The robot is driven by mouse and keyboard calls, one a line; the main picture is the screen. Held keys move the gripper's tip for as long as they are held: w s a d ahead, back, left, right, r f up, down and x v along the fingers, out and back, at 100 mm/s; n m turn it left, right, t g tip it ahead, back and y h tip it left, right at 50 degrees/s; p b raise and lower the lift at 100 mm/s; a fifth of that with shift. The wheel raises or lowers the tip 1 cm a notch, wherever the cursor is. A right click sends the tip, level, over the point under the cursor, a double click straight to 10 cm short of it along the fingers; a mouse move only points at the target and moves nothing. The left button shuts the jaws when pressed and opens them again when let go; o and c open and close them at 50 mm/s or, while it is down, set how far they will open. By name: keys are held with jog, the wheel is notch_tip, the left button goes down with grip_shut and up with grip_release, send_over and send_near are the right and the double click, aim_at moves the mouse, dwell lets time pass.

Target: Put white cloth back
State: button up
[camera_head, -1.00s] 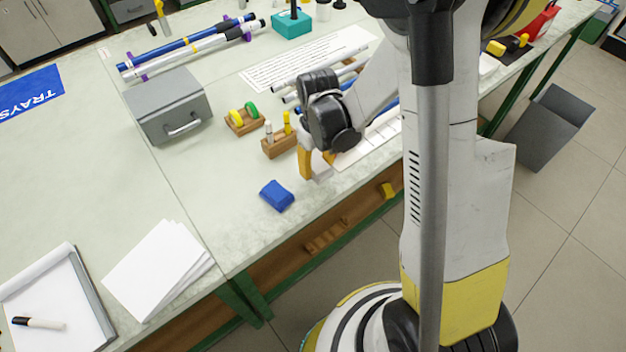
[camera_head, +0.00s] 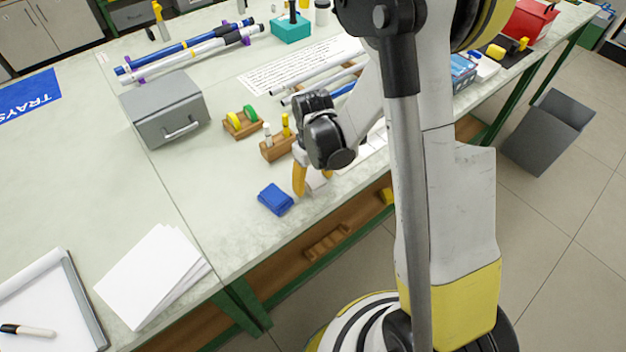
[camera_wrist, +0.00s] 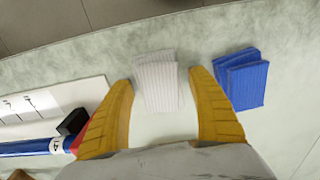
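The white cloth (camera_wrist: 157,80) is a folded ribbed pad lying on the bench, seen in the wrist view just beyond and between my fingertips. In the head view the white cloth (camera_head: 317,180) is partly hidden by my gripper. My gripper (camera_wrist: 162,90) is open, with its two yellow fingers apart and nothing visibly held between them. In the head view my gripper (camera_head: 312,182) is low over the bench near its front edge. A folded blue cloth (camera_head: 275,199) lies to the left of it; the blue cloth (camera_wrist: 241,78) is right of the white one in the wrist view.
Wooden blocks with coloured pieces (camera_head: 278,146) stand close behind my gripper. A grey metal box (camera_head: 167,108) is farther left. Rods lie on a rack (camera_head: 312,82) behind. The bench's front edge (camera_head: 290,240) is near. Bare bench lies left of the blue cloth.

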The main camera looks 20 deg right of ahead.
notch_tip(320, 180, up, 12)
jog(key=p, duration=0.5)
notch_tip(320, 180, up, 11)
jog(key=m+t, duration=0.1)
jog(key=t, duration=0.2)
send_over(313, 178)
jog(key=s, duration=0.5)
jog(key=s+r+m+t, duration=0.2)
jog(key=s+r+t, duration=0.2)
jog(key=s+r, duration=0.2)
jog(key=shift+s+r+m, duration=0.15)
jog(key=shift+s+m, duration=0.15)
jog(key=shift+s, duration=0.55)
